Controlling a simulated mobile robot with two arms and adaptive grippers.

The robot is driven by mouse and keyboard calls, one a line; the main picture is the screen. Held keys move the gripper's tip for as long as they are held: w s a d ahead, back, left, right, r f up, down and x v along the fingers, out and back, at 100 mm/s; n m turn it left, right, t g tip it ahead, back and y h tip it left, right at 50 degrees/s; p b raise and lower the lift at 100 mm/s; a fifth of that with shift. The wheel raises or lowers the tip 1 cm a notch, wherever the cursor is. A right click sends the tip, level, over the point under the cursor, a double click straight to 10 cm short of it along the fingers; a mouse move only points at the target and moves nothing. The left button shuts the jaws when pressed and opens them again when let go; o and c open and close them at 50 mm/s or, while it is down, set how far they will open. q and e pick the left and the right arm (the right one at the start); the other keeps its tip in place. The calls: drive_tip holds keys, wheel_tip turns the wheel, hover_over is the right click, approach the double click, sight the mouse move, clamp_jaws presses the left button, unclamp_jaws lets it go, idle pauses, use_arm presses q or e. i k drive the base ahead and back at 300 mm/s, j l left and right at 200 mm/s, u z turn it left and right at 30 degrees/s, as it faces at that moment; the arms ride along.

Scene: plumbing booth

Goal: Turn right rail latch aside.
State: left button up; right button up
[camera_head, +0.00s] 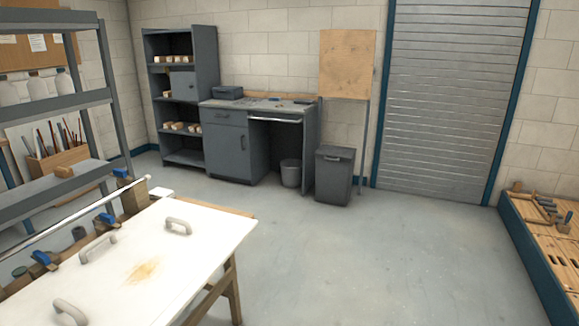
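A pale rail (75,217) runs along the far left edge of a white-topped work table (190,240). Small blue pieces sit along it: one by the rail's right end (121,172), one near the middle (107,218) and one at the left (41,258). They look like clamps or latches. I cannot tell which is the right rail latch or how it is turned. A brown block (133,196) stands at the rail's right end. Neither gripper is in view.
Grey handles (178,226) stand on the white top. A grey shelf rack (90,98) is behind the rail at left. A workbench (240,145) and grey bin (334,175) stand at the back. A wooden-topped bench (550,240) is at right. The middle floor is clear.

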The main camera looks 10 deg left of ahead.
sight(118, 172)
drive_tip(key=i+l+u, duration=0.1)
drive_tip(key=i+u, duration=0.25)
drive_tip(key=i+l+u, duration=0.2)
drive_tip(key=i+u, duration=0.15)
drive_tip(key=i, duration=0.2)
drive_tip(key=i+l+u, duration=0.4)
drive_tip(key=i+j, duration=0.05)
